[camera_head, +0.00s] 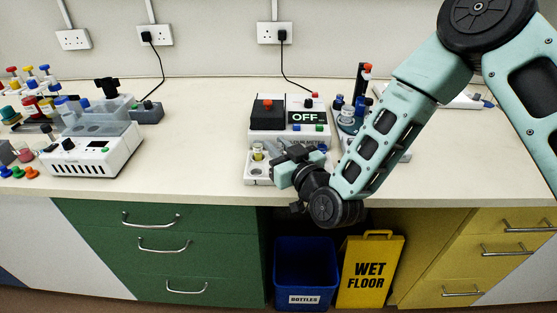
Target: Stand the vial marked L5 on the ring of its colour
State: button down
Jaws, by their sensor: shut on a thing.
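My gripper (275,156) reaches in from the right, low over the front of the white device in the middle of the bench. It is shut on a small clear vial with a yellowish part (258,152), which looks upright at its tip. The vial's mark is too small to read. Below it is a pale plate (251,181) with round places at the front of the device. Ring colours are not clear, and I cannot tell whether the vial touches the plate. My gripper and arm hide the plate's right side.
Behind the vial stand a dark block with a red top (267,112) and a display reading OFF (307,117). A rack with blue and red-capped items (347,120) stands right, partly behind my arm. A white machine (95,152) stands left. Bench between them is clear.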

jog(key=shift+f, duration=1.9)
jog(key=shift+f, duration=0.1)
jog(key=c, duration=1.3)
grip_release()
jog(key=shift+o, duration=0.2)
jog(key=shift+f, duration=0.15)
